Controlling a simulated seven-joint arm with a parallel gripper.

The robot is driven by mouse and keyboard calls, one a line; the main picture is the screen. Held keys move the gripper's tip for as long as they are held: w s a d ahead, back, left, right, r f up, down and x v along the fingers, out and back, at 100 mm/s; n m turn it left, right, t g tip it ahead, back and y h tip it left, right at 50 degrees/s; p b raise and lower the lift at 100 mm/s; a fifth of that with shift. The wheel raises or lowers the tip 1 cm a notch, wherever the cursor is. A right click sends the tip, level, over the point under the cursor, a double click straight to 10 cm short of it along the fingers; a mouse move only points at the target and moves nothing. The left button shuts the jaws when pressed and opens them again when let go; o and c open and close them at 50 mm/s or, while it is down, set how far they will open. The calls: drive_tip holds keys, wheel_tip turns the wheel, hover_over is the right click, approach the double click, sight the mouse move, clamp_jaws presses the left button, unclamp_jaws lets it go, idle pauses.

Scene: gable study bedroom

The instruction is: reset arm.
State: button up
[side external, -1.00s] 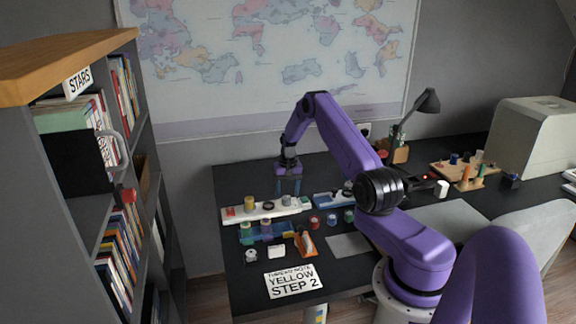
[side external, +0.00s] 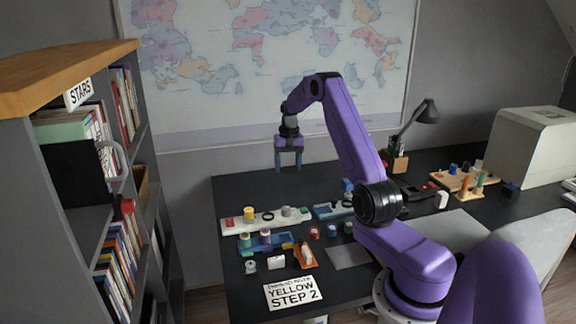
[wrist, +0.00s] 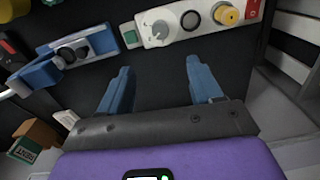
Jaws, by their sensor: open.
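My gripper (side external: 288,166) is open and empty, raised above the back left of the dark desk (side external: 240,193). Its two blue fingers point down and stand apart from everything. In the wrist view the fingers (wrist: 160,88) are spread with only dark desk between them. My purple arm is bent upward in front of the wall map.
A lamp (side external: 418,115) stands behind; a bookshelf (side external: 130,200) is left.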

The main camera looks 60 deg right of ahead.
drive_tip(key=w+a+r+n, duration=0.1)
drive_tip(key=a+r+n, duration=0.2)
drive_tip(key=a, duration=0.8)
drive_tip(key=w+a+r+n, duration=0.1)
drive_tip(key=a+r+n, duration=0.3)
drive_tip(key=a, duration=0.8)
drive_tip(key=s+a+r+n, duration=0.1)
drive_tip(key=s+a+n, duration=0.2)
drive_tip(key=s+a, duration=0.3)
drive_tip(key=s+a+r+n, duration=0.2)
drive_tip(key=s+a, duration=0.2)
drive_tip(key=a, duration=0.5)
drive_tip(key=s+a+n, duration=0.1)
drive_tip(key=s+n, duration=0.4)
drive_tip(key=s, duration=0.7)
drive_tip(key=s+a+n, duration=0.2)
drive_tip(key=s+n, duration=0.3)
drive_tip(key=s, duration=0.7)
drive_tip(key=shift+s+a+f, duration=0.3)
